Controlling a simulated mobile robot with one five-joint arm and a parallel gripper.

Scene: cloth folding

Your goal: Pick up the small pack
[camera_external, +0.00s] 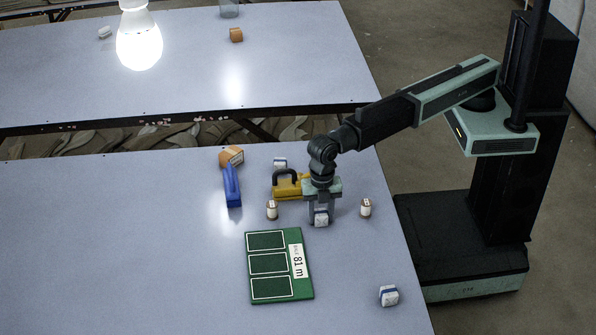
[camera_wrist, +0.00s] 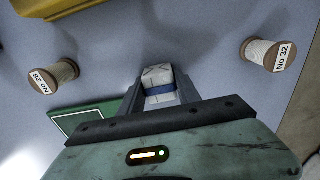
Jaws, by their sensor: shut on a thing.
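A small white pack with a blue band (camera_wrist: 158,84) sits between the fingers of my gripper (camera_wrist: 158,95) in the wrist view. In the external view the same pack (camera_external: 320,219) shows below my gripper (camera_external: 320,208), which points down at the near table. The gripper is shut on this pack. I cannot tell whether the pack touches the table. Another white and blue pack (camera_external: 388,296) lies near the table's right edge, and one more (camera_external: 280,163) lies behind the yellow padlock-shaped object.
Thread spools stand left (camera_external: 272,209) and right (camera_external: 366,207) of my gripper. The yellow object (camera_external: 288,188) is close behind it. The table's left side is clear.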

